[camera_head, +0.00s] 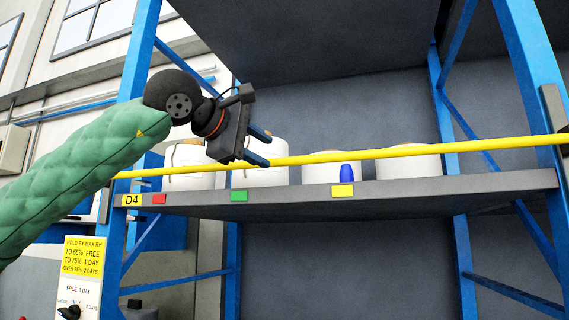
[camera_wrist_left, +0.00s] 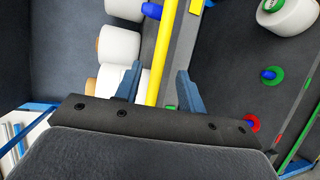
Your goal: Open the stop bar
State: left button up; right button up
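The yellow stop bar (camera_head: 390,152) runs across the front of the shelf, just above its edge, between the blue posts. It stands in front of the white bobbins. My left gripper (camera_head: 263,147) is at the bar's left half, its two blue fingers apart, one above the other. In the left wrist view the bar (camera_wrist_left: 166,50) passes between the open fingers (camera_wrist_left: 160,86), nearer the left one. I cannot tell whether a finger touches it. The bar's lower stretch there is hidden behind the gripper body. My right gripper is not in view.
Several white bobbins (camera_head: 408,165) stand on the grey shelf (camera_head: 400,192). A blue cone (camera_head: 347,171) shows by the yellow label. A blue post (camera_head: 527,70) stands right. In the wrist view, a white bobbin (camera_wrist_left: 290,16) and coloured pegs (camera_wrist_left: 269,75) lie beyond the shelf edge.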

aim_at(281, 161)
pick_arm(q)
jog(key=shift+p+x, duration=0.65)
jog(key=shift+x, duration=3.3)
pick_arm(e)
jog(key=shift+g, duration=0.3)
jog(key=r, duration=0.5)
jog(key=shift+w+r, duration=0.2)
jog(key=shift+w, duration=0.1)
pick_arm(q)
grip_shut()
